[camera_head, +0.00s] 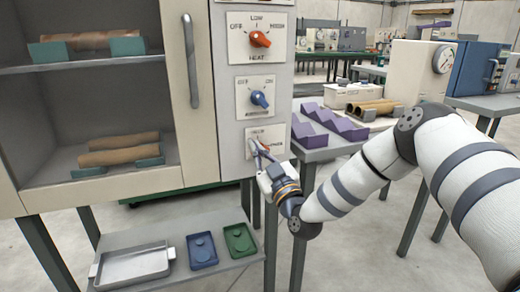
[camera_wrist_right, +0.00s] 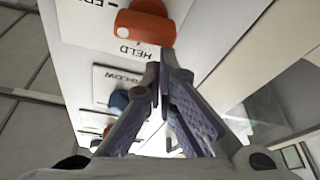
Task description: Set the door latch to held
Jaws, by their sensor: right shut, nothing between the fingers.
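The door latch plate (camera_head: 280,152) is the lowest of the control plates beside the door, mostly covered by my right gripper in the head view. In the right wrist view the orange latch knob (camera_wrist_right: 146,24) is seen upside down, with the word HELD printed beside it and part of another label further left. Which label the knob points at I cannot tell. My right gripper (camera_head: 255,146) is shut and empty, its fingertips (camera_wrist_right: 164,68) close to the knob. Whether they touch it I cannot tell. My left gripper is not in view.
Above the latch are a blue OFF/ON knob (camera_head: 260,99) and an orange HEAT knob (camera_head: 260,39). The cabinet door has a grey handle (camera_head: 191,62). A low shelf (camera_head: 222,270) with trays is below. Purple stepped blocks (camera_head: 310,137) sit on a table to the right.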

